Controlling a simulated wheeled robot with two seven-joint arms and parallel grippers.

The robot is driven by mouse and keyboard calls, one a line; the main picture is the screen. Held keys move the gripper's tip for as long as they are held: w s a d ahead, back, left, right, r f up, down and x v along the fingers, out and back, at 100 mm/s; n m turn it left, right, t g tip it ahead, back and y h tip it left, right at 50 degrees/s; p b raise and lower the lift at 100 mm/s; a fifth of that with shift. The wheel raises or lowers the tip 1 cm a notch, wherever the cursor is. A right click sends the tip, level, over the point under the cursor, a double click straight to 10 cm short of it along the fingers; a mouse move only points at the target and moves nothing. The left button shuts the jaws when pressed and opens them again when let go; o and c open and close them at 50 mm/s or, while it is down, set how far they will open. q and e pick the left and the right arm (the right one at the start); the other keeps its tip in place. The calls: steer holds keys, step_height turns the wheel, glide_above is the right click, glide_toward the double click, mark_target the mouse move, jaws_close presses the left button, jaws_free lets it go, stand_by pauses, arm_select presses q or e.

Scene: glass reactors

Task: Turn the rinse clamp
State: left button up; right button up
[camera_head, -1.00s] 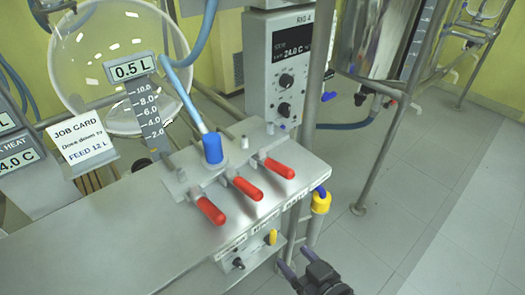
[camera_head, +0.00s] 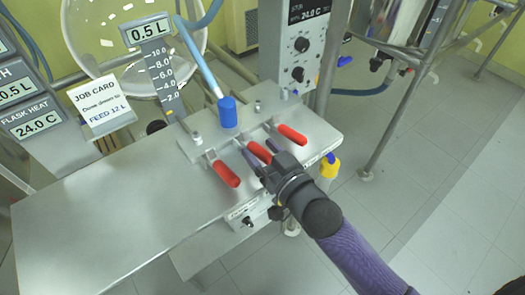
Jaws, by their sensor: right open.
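Three red-handled clamps sit in a row on a steel manifold plate (camera_head: 190,150): the left handle (camera_head: 226,174), the middle handle (camera_head: 260,152) and the right handle (camera_head: 293,134). Their labels on the front edge are too small to read, so I cannot tell which one is the rinse clamp. The gripper body hides part of that handle. I cannot tell whether the fingers touch it. My left gripper is not in view.
A blue cap with a light blue hose (camera_head: 228,112) stands behind the clamps. A control box (camera_head: 303,45) rises at the back, and a yellow fitting (camera_head: 329,166) hangs at the plate's right end. The steel bench (camera_head: 100,225) is bare at the left.

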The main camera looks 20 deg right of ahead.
jaws_close()
stand_by(1.4)
